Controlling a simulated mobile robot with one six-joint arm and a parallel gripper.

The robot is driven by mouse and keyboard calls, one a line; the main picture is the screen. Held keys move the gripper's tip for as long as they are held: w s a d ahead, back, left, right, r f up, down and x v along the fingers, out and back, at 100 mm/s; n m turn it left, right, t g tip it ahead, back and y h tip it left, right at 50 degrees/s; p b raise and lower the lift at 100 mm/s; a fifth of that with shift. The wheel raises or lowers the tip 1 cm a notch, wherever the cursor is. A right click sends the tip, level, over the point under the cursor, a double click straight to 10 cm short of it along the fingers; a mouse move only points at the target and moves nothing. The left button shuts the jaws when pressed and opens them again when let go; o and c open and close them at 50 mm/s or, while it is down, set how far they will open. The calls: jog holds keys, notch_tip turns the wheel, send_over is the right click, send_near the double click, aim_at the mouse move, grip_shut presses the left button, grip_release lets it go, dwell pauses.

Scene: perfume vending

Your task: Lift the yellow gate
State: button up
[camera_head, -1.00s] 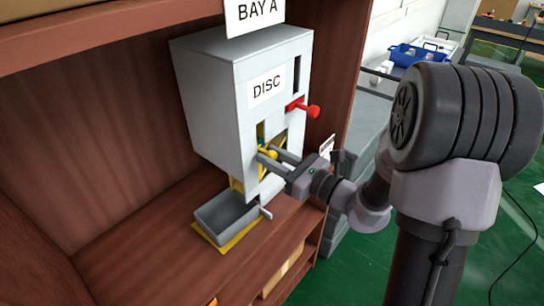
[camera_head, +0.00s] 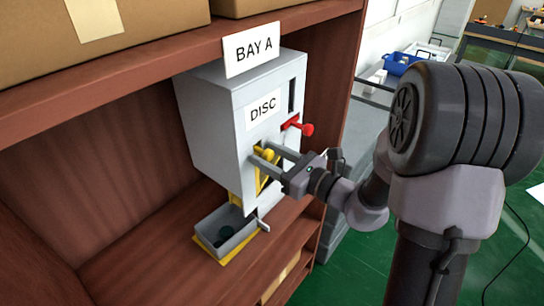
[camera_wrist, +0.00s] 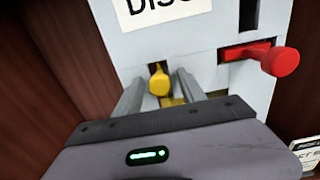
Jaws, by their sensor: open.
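The yellow gate (camera_head: 261,181) sits in the front opening of the pale grey DISC dispenser (camera_head: 212,118). Its yellow knob (camera_head: 267,153) sticks out at the top of the opening. My gripper (camera_head: 265,153) is open, its two fingers on either side of the knob. In the wrist view the knob (camera_wrist: 159,82) shows between the fingers, with a gap visible on each side. The grey tray (camera_head: 211,241) below the dispenser holds a dark green round thing (camera_head: 226,233). My gripper and wrist hide part of the gate.
A red knobbed lever (camera_head: 306,128) sticks out above and to the right of the gate. A small lever (camera_head: 263,225) sits beside the tray. The brown shelf (camera_head: 155,262) is bare left of the tray.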

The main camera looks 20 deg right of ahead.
jog(key=p+v, duration=0.1)
jog(key=v, duration=1.6)
jog(key=shift+s+p, duration=0.15)
jog(key=shift+p, duration=0.25)
jog(key=shift+d, duration=0.1)
jog(key=s+a+f+n+g+h+b, duration=0.1)
jog(key=s+a+n+g+h, duration=0.1)
jog(key=s+a+n+g, duration=0.55)
jog(key=s+a+f+n+g+h, duration=0.2)
jog(key=s+a+n+g, duration=0.3)
jog(key=a+n, duration=0.5)
jog(key=w+d+r+n+t+h, duration=0.1)
jog(key=d+r+n+t+h, duration=0.2)
jog(key=n, duration=0.4)
notch_tip(320, 180, up, 2)
jog(key=shift+d+r+t+h+b, duration=0.1)
jog(key=shift+d+t+h+b, duration=0.25)
jog(key=shift+h, duration=0.45)
